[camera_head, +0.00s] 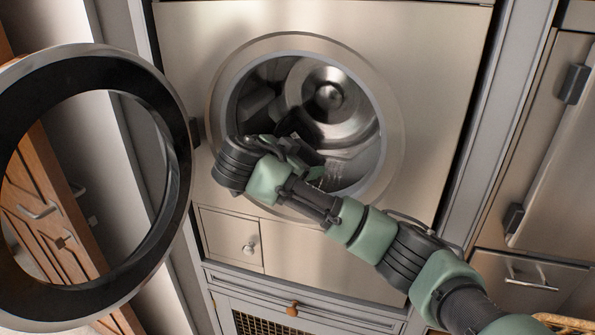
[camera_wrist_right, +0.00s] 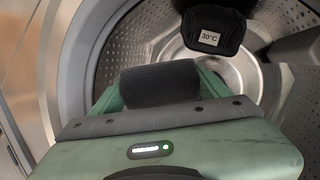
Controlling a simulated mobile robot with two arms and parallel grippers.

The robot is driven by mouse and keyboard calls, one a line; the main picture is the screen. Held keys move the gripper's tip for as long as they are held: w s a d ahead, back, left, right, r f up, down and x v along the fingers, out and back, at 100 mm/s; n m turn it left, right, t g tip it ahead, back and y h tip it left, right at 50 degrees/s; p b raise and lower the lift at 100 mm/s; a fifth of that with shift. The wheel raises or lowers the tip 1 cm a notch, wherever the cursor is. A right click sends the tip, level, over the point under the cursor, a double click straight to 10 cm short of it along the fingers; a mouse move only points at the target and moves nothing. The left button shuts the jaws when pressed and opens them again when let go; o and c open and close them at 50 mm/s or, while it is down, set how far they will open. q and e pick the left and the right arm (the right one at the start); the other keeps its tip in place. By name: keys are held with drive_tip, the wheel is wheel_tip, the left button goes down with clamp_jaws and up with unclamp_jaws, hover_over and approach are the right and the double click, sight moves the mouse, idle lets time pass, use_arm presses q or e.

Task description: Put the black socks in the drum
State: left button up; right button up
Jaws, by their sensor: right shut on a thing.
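The washing machine's drum (camera_head: 358,125) is open, and my right arm reaches in through its round mouth. My right gripper (camera_head: 303,152) is inside the lower part of the mouth, shut on the black socks. In the right wrist view the black socks (camera_wrist_right: 212,30) show as a dark bundle with a white "30°C" label, in front of the drum's metal back. The drum wall (camera_wrist_right: 125,45) surrounds them. The green gripper body and a dark part in front of it hide the fingertips and the grip. My left gripper is out of view.
The round door (camera_head: 172,215) stands open on the left, with its dark ring beside the mouth. The machine's front rim (camera_head: 393,105) circles the opening close to my arm.

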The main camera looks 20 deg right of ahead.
drive_tip(key=shift+w+a+b+x, duration=0.25)
drive_tip(key=shift+b+x, duration=0.35)
drive_tip(key=shift+x, duration=0.95)
drive_tip(key=shift+w+a+b+x, duration=0.2)
drive_tip(key=shift+b+x, duration=0.4)
drive_tip(key=shift+x, duration=0.9)
drive_tip(key=shift+w+a+b+x, duration=0.25)
drive_tip(key=shift+b+x, duration=0.35)
drive_tip(key=shift+x, duration=0.95)
drive_tip(key=shift+d+r, duration=0.1)
drive_tip(key=shift+r, duration=0.05)
drive_tip(key=o, duration=1.4)
drive_tip(key=b+v, duration=0.2)
drive_tip(key=v, duration=0.5)
drive_tip(key=shift+s+a+r, duration=0.15)
drive_tip(key=shift+s+a, duration=0.1)
drive_tip(key=shift+a, duration=0.05)
